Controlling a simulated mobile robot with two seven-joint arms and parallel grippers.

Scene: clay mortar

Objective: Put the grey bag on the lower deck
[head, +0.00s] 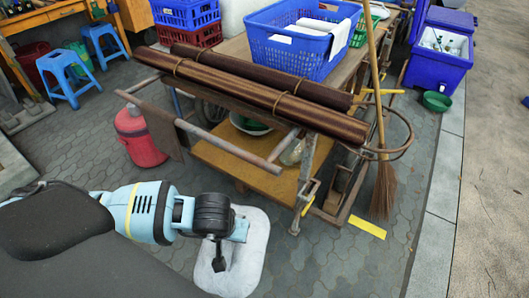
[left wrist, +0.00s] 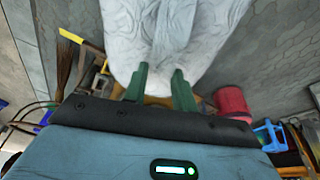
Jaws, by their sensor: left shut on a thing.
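The grey bag (head: 247,262) is pale and soft. It hangs below my left gripper (head: 226,244) in the head view, in front of the cart and apart from it. In the left wrist view, the bag (left wrist: 175,35) fills the top middle. The two green fingers of my left gripper (left wrist: 160,72) pinch its near end. The lower deck (head: 215,160) is the yellow-brown board under the cart's top, beyond the bag. Part of it is hidden by the cart's handle and frame. My right gripper is not in view.
The cart handle (head: 225,147) crosses in front of the lower deck. Brown rolls (head: 260,95) and a blue basket (head: 300,45) lie on the cart's top. A red container (head: 138,137) stands left; a broom (head: 384,190) leans right. Bowls sit on the lower deck's far part.

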